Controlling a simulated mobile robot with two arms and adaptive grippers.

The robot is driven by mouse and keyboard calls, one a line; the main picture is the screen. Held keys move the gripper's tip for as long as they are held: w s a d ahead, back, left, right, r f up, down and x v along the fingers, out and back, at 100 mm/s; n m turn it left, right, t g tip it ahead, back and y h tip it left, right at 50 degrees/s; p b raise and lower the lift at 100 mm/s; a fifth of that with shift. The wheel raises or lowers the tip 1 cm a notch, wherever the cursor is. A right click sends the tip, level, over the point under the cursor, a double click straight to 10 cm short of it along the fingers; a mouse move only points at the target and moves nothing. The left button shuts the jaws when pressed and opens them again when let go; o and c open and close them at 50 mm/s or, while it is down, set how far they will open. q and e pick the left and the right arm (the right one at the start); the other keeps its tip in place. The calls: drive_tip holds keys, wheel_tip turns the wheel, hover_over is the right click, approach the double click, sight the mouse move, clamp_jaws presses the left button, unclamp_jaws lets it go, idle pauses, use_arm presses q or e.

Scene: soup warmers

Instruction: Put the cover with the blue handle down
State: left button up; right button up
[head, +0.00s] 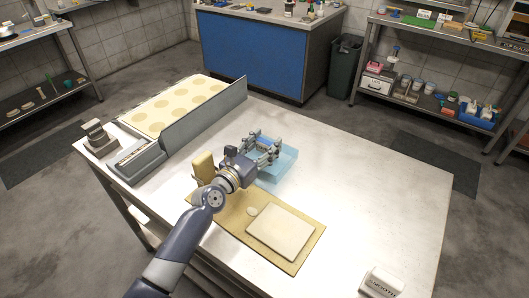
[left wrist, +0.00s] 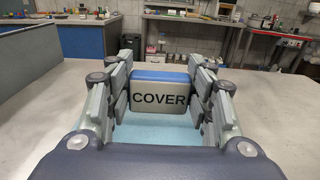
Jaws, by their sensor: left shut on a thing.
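My left gripper (head: 262,150) is over the middle of the metal table. It is shut on a grey block with a blue top, marked COVER; this handle (left wrist: 160,95) sits between the fingers in the left wrist view. A light blue see-through cover (head: 285,166) shows under and beside the fingers in the head view, and also below the handle in the left wrist view (left wrist: 155,132). The cover looks level, low at the table top; I cannot tell whether it touches. The fingers hide most of the handle in the head view. My right gripper is not in view.
A tan mat (head: 235,226) with a pale board (head: 284,231) lies in front of the cover. A long unit with a spotted cream top (head: 172,105) and a grey side panel (head: 205,112) stands at left. A white labelled block (head: 382,282) is at front right. The table's right side is clear.

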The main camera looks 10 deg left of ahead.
use_arm(q)
wheel_tip(320, 180, down, 2)
drive_tip(key=shift+a+f+b, duration=0.1)
drive_tip(key=shift+f+b, duration=0.05)
drive_tip(key=shift+b, duration=0.15)
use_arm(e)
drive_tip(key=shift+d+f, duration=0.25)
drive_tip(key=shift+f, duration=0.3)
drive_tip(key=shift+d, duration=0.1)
use_arm(q)
drive_tip(key=shift+f, duration=0.1)
drive_tip(key=o, duration=1.1)
drive_tip(key=shift+f, duration=0.1)
drive_tip(key=shift+o, duration=0.2)
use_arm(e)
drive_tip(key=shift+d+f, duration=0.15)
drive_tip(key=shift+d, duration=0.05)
